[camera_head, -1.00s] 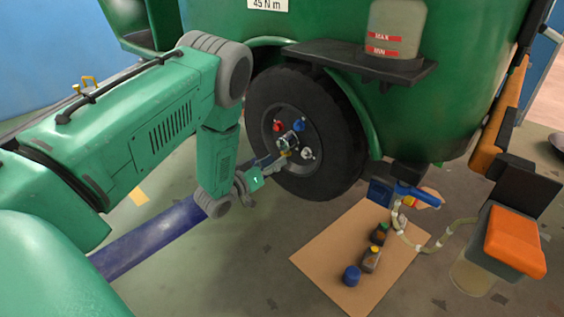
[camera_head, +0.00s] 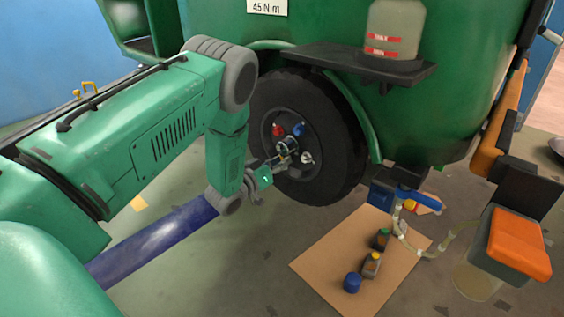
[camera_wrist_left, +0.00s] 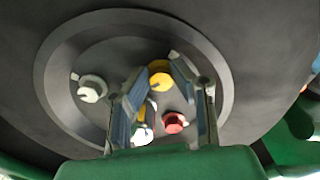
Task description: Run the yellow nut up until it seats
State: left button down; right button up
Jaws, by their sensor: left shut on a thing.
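The yellow nut (camera_wrist_left: 160,79) sits on the wheel hub between the fingertips of my left gripper (camera_wrist_left: 157,72), seen in the left wrist view. The fingers are shut on it from both sides. In the head view my left gripper (camera_head: 282,161) reaches the lower left of the hub, and the yellow nut is mostly hidden by the fingers. How far the nut is from its seat cannot be told. My right gripper is not in view.
Close by on the hub are a red nut (camera_head: 278,130), a blue nut (camera_head: 298,130) and a white nut (camera_head: 307,157). The black tyre (camera_head: 345,150) surrounds them. Bottles stand on a brown mat (camera_head: 330,255). A blue tube (camera_head: 150,240) lies under my arm.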

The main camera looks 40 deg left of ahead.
pick_arm(q)
jog(key=shift+m, duration=0.3)
jog(key=shift+s+a+f+m+p, duration=0.1)
jog(key=shift+m+p, duration=0.8)
jog(key=shift+m, duration=2.55)
jog(key=shift+a+r+m+p, duration=0.1)
jog(key=shift+m+p, duration=0.75)
jog(key=shift+m, duration=2.65)
jog(key=shift+s+a+f+m+p, duration=0.1)
jog(key=shift+m+p, duration=0.8)
jog(key=shift+m, duration=2.55)
jog(key=c, duration=1.4)
grip_release()
jog(key=shift+w, duration=0.1)
